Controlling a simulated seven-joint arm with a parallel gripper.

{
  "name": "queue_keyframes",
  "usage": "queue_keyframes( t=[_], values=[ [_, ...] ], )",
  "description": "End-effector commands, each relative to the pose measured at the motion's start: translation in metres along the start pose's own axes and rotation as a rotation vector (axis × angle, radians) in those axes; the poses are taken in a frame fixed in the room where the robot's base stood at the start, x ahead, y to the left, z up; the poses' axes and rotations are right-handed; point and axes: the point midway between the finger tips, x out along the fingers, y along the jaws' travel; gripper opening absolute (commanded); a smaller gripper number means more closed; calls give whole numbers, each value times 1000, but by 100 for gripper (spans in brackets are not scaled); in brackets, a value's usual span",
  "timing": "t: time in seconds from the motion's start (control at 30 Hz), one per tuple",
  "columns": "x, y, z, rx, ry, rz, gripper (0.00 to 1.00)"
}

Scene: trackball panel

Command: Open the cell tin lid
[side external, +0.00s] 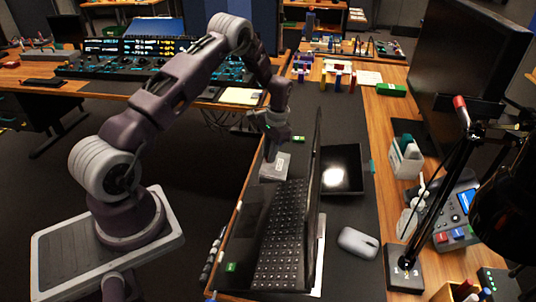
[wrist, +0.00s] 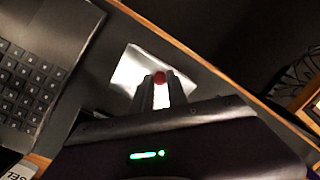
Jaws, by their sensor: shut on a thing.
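The cell tin (side external: 275,167) is a small pale grey box on the dark desk mat, just beyond the laptop's keyboard. My gripper (side external: 270,148) points down at it from above. In the wrist view the tin (wrist: 127,72) has a bright, pale top. A small red knob (wrist: 160,77) shows between the tips of my gripper (wrist: 160,82), and the fingers are closed on it. The fingers hide part of the tin. I cannot tell whether the lid is raised or seated.
An open laptop (side external: 282,235) stands close to the tin, its screen upright on the right. A black tablet (side external: 342,168) and a grey mouse (side external: 357,242) lie beyond that screen. The desk's wooden edge (wrist: 190,45) runs close by the tin.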

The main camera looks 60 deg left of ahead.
Motion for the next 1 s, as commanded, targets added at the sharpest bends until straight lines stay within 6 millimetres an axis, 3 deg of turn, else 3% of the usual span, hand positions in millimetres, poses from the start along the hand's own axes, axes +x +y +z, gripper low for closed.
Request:
queue_keyframes(
  t=[0.5,1.0],
  values=[
    [-23,17,-17,3,-280,-286,0],
    [-29,24,-24,1,-387,-388,0]
  ],
)
